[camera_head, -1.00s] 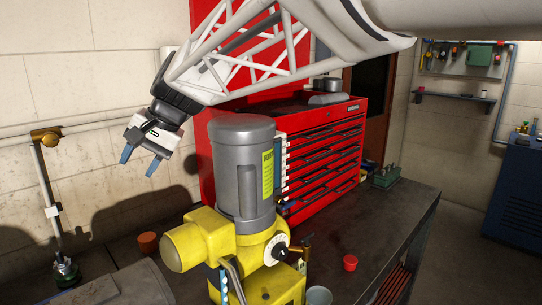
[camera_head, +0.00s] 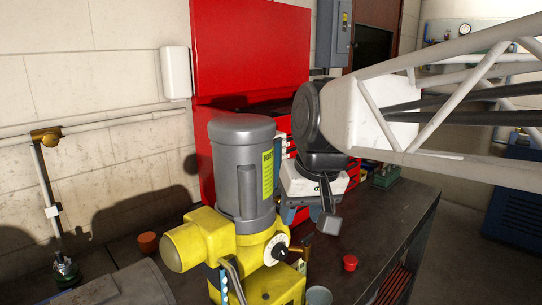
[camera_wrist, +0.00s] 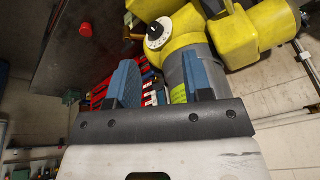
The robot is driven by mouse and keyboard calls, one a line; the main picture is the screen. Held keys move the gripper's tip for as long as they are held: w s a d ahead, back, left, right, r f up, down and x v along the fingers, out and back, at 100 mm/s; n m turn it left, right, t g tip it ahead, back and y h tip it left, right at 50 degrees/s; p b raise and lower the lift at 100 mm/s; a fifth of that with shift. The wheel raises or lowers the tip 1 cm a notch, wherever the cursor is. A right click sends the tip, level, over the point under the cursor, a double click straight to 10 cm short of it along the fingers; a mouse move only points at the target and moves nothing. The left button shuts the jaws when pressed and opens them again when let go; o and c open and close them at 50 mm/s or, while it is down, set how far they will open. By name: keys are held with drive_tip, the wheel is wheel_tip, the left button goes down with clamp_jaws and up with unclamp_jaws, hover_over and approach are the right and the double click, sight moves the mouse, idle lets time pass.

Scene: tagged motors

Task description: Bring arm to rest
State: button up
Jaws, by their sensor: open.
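My gripper (camera_head: 312,216) hangs in front of the red tool chest, just right of the motor, with its fingers pointing down. In the wrist view its two blue fingers (camera_wrist: 158,84) stand apart with nothing held between them. The grey motor (camera_head: 240,170) stands upright on a yellow valve body (camera_head: 215,240) with a white dial (camera_head: 276,250). The yellow body and dial (camera_wrist: 158,33) also show beyond the fingers in the wrist view.
The red tool chest (camera_head: 250,50) stands behind the motor. A red cap (camera_head: 350,263) and a grey cup (camera_head: 319,296) are on the dark bench (camera_head: 395,225). An orange pot (camera_head: 147,242) and a pipe with a brass fitting (camera_head: 46,137) are at left. Bare bench lies right of the red cap.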

drive_tip(key=s+d+f+m+h, duration=0.2)
drive_tip(key=s+d+f+m, duration=0.1)
drive_tip(key=s+d+f, duration=0.8)
wheel_tip(320, 180, down, 3)
drive_tip(key=shift+d+f, duration=0.1)
drive_tip(key=shift+d, duration=1)
